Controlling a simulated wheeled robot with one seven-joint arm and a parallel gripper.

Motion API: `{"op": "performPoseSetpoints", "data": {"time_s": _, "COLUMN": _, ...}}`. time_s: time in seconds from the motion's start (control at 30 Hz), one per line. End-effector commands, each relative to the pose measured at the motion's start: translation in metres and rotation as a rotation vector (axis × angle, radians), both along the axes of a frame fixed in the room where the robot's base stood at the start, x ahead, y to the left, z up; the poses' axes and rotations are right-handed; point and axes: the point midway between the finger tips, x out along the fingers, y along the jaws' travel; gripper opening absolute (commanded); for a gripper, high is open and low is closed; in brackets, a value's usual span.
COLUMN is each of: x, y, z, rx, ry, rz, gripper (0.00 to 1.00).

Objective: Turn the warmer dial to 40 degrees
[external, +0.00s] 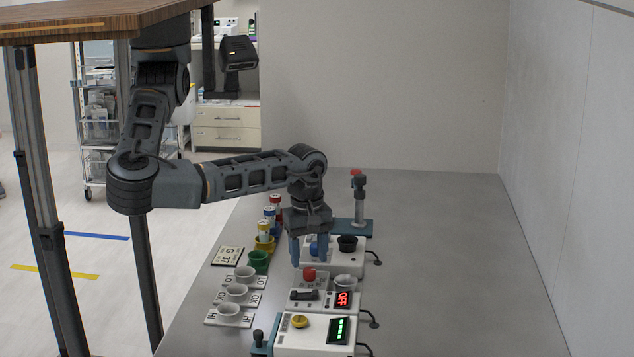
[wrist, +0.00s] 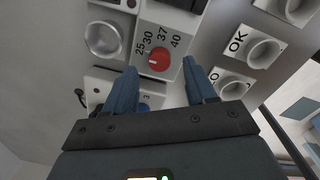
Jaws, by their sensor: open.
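The warmer dial (wrist: 159,61) is a round red knob on a light panel, with the marks 25, 30, 37 and 40 around it in the wrist view. A small pale mark on the knob lies on its left side, nearest the 25; its exact pointing is hard to read. In the external view the red knob (external: 310,273) stands on a small box in the middle of the row. My gripper (external: 309,252) points down just above and behind the knob. In the wrist view my gripper's two blue fingers (wrist: 160,80) are apart and empty, with the knob between and beyond them.
A metal cup (wrist: 103,39) sits beside the dial. A black-switch box with a red display (external: 343,300) and a box with a yellow knob (external: 300,321) stand nearer. A box with blue and black knobs (external: 347,243) is behind. Labelled cups (external: 237,291) line the left; the table's right is clear.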

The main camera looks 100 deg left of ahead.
Motion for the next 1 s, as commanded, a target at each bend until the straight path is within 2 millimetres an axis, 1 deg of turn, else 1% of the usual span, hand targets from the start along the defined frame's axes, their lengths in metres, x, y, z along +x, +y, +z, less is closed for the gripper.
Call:
{"op": "performPoseSetpoints", "data": {"time_s": 0.03, "x": 0.000, "y": 0.001, "z": -0.008, "rx": 0.002, "ry": 0.001, "rz": 0.000, "gripper": 0.56}}
{"op": "performPoseSetpoints", "data": {"time_s": 0.1, "x": 0.000, "y": 0.001, "z": -0.017, "rx": 0.001, "ry": 0.002, "rz": -0.001, "gripper": 0.56}}
{"op": "performPoseSetpoints", "data": {"time_s": 0.23, "x": 0.001, "y": 0.001, "z": -0.029, "rx": 0.001, "ry": 0.000, "rz": 0.000, "gripper": 0.56}}
{"op": "performPoseSetpoints", "data": {"time_s": 0.37, "x": 0.001, "y": 0.001, "z": -0.034, "rx": 0.000, "ry": -0.001, "rz": 0.000, "gripper": 0.56}}
{"op": "performPoseSetpoints", "data": {"time_s": 0.6, "x": 0.001, "y": 0.001, "z": -0.034, "rx": 0.001, "ry": -0.002, "rz": 0.000, "gripper": 0.55}}
{"op": "performPoseSetpoints", "data": {"time_s": 1.0, "x": 0.001, "y": 0.001, "z": -0.034, "rx": 0.001, "ry": -0.002, "rz": 0.000, "gripper": 0.17}}
